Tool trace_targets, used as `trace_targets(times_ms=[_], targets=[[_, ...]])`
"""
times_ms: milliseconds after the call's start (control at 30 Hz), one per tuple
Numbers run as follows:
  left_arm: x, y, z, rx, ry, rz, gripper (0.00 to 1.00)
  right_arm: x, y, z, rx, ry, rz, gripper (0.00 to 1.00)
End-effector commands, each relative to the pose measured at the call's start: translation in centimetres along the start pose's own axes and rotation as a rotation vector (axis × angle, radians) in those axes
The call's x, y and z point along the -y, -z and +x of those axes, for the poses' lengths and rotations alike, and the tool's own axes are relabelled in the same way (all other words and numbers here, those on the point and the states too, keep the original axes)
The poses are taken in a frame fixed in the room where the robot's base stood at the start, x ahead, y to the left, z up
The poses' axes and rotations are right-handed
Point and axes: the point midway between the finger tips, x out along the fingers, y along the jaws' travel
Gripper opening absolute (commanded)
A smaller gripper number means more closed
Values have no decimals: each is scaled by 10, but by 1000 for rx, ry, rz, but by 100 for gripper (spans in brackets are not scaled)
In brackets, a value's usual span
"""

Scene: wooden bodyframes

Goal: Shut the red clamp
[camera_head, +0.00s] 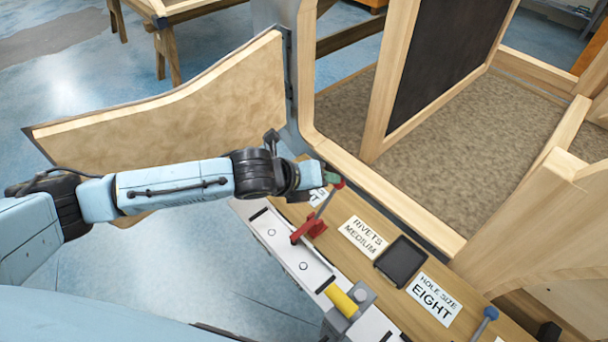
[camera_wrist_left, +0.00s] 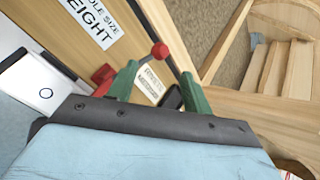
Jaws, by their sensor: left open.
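The red clamp (camera_head: 308,229) sits on the white-edged bench, its lever raised and slanting up to a red knob (camera_head: 340,184). My left gripper (camera_head: 326,182) is close to the knob in the head view. In the left wrist view its two green fingers (camera_wrist_left: 160,72) are apart, with nothing held between them. The red knob (camera_wrist_left: 159,50) appears between and slightly beyond the fingertips; I cannot tell whether it touches them. The clamp's red base (camera_wrist_left: 103,76) shows beside one finger, partly hidden. My right gripper is not in view.
The bench carries a "RIVETS MEDIUM" label (camera_head: 363,238), a black tray (camera_head: 401,260), a "HOLE SIZE EIGHT" label (camera_head: 433,299), a yellow cylinder (camera_head: 341,300) and a blue-knobbed lever (camera_head: 489,315). A wooden bodyframe (camera_head: 390,195) stands behind, with its door panel (camera_head: 170,105) swung out left.

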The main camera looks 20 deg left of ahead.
Motion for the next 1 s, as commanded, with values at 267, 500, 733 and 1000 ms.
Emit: trace_targets(times_ms=[267,500,733,1000], targets=[[0,0,-48,-1,-1,0,50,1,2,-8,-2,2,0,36],[0,1,-59,-2,0,-1,50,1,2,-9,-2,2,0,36],[0,1,-59,-2,0,-1,50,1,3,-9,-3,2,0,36],[1,3,-58,-4,2,-12,50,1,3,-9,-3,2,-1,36]])
